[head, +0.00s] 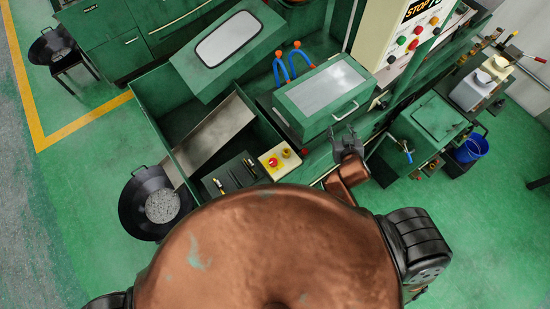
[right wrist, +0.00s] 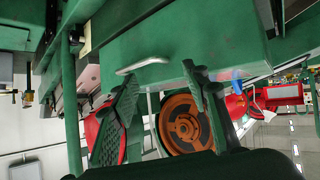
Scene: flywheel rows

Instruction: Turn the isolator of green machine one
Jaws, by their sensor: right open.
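A green machine (head: 219,88) with a grey chute stands in front of me in the head view. On its near side is a small pale yellow box (head: 280,157) with a red button and a yellow-orange knob. I cannot tell for certain which part is the isolator. My right gripper (head: 345,132) is open and empty, beside the machine's windowed green box (head: 326,93) and to the right of the yellow box. In the right wrist view, my right gripper's spread fingers (right wrist: 163,74) are in front of a pale handle (right wrist: 142,65) on a green box. My left gripper is not in view.
A black pan (head: 150,203) of metal chips stands at the chute's lower end. A green cabinet (head: 432,122) with a blue-handled lever and a blue bucket (head: 470,150) are on the right. An orange wheel (right wrist: 185,125) shows beyond my fingers. Green floor is free at right.

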